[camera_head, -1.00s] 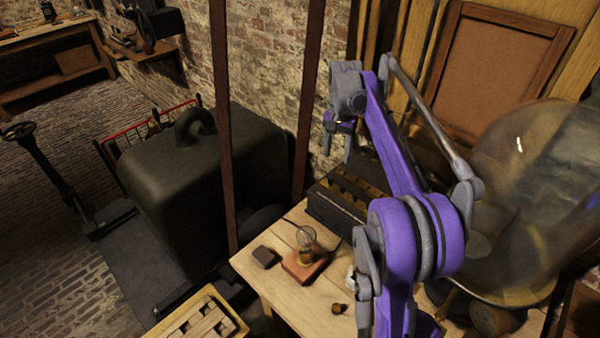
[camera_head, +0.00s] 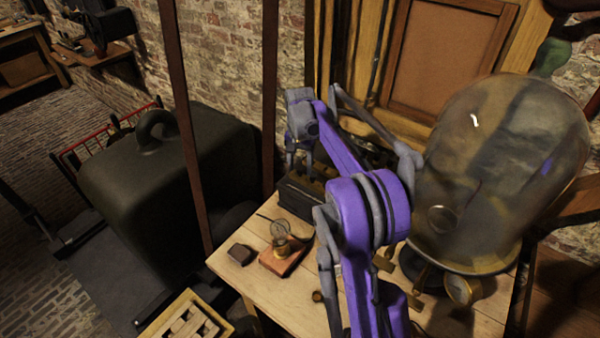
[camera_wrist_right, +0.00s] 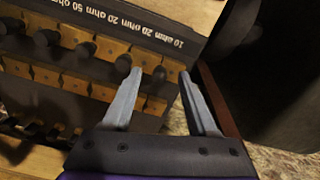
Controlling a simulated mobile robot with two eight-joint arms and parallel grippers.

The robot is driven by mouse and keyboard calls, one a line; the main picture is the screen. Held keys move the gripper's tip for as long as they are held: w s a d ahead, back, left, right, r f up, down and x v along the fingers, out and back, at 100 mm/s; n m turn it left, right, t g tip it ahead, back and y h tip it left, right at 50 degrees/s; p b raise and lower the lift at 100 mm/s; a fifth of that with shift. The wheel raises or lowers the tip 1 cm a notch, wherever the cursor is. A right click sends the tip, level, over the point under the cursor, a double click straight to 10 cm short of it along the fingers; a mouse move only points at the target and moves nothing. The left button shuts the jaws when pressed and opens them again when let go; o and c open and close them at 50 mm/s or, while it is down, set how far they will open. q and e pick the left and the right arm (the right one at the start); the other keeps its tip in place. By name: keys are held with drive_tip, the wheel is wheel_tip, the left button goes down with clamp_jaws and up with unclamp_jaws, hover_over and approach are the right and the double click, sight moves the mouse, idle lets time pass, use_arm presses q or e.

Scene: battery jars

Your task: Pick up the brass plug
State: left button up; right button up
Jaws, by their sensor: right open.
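A small brass piece that looks like the brass plug (camera_head: 317,296) lies on the wooden bench, left of my right forearm. My right gripper (camera_head: 299,162) is open, fingers pointing down, over the dark resistance box (camera_head: 298,199) at the back of the bench. In the right wrist view, the open fingers (camera_wrist_right: 160,73) are over the edge of the box (camera_wrist_right: 172,20), which has brass blocks and a row of dark-knobbed plugs. My left gripper is not in view.
A large glass jar (camera_head: 500,170) stands right of my arm. A dark upright post (camera_head: 270,100) rises close beside the gripper. Bare bench (camera_head: 285,300) lies in front.

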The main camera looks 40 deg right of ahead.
drive_tip(key=shift+f, duration=0.25)
clamp_jaws()
drive_tip(key=shift+r, duration=0.15)
